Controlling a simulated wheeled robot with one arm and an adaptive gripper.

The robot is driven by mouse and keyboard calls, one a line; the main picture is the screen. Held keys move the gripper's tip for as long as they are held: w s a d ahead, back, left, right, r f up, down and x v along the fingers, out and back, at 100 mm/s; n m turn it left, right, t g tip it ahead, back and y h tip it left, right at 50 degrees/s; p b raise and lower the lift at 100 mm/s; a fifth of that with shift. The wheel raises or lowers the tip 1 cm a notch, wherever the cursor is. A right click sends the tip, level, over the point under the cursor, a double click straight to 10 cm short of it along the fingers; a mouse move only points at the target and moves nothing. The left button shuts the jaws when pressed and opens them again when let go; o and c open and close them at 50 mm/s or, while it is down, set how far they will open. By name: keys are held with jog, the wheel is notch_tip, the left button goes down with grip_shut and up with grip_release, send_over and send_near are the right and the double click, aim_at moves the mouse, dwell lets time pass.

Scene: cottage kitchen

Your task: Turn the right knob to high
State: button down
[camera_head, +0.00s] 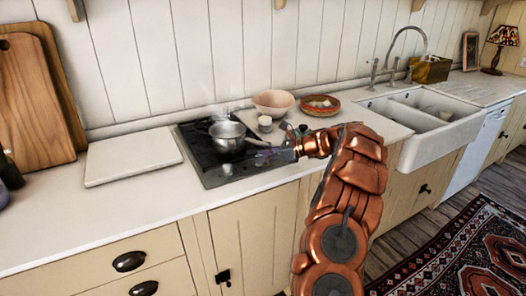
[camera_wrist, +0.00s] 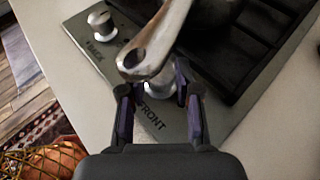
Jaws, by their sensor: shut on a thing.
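The hob (camera_head: 213,176) is set in the counter, its dark grate and metal panel in view. In the wrist view, the knob marked FRONT (camera_wrist: 156,86) stands between my fingertips, partly hidden under the pot's handle (camera_wrist: 146,57). My gripper (camera_wrist: 152,84) is closed around this knob; the exact contact is hard to see. The other knob (camera_wrist: 100,21), marked BACK, stands apart at upper left. In the head view, my gripper (camera_head: 268,157) is at the hob's right front, and the knob in it is too small to tell. The knob's pointer position cannot be read.
A steaming metal pot (camera_head: 228,136) stands on the hob, its handle close over my fingers. A pink bowl (camera_head: 273,103), a cup (camera_head: 265,123) and a red patterned bowl (camera_head: 321,106) stand behind. The counter left of the hob holds a white board (camera_head: 132,157).

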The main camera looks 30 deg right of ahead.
jog(key=shift+d+r+n+g+y+p, duration=0.15)
jog(key=shift+n+g+y+p, duration=0.35)
jog(key=shift+p, duration=0.5)
jog(key=shift+w+n+g+y+p, duration=0.15)
jog(key=shift+n+g+y+p, duration=0.5)
jog(key=shift+p, duration=1.15)
jog(key=shift+w+n+g+y+p, duration=0.1)
jog(key=shift+n+g+y+p, duration=0.25)
jog(key=shift+n+g+p, duration=1)
jog(key=shift+m+t+p, duration=0.3)
jog(key=shift+t+p, duration=0.1)
jog(key=shift+t, duration=0.1)
jog(key=c, duration=0.8)
grip_release()
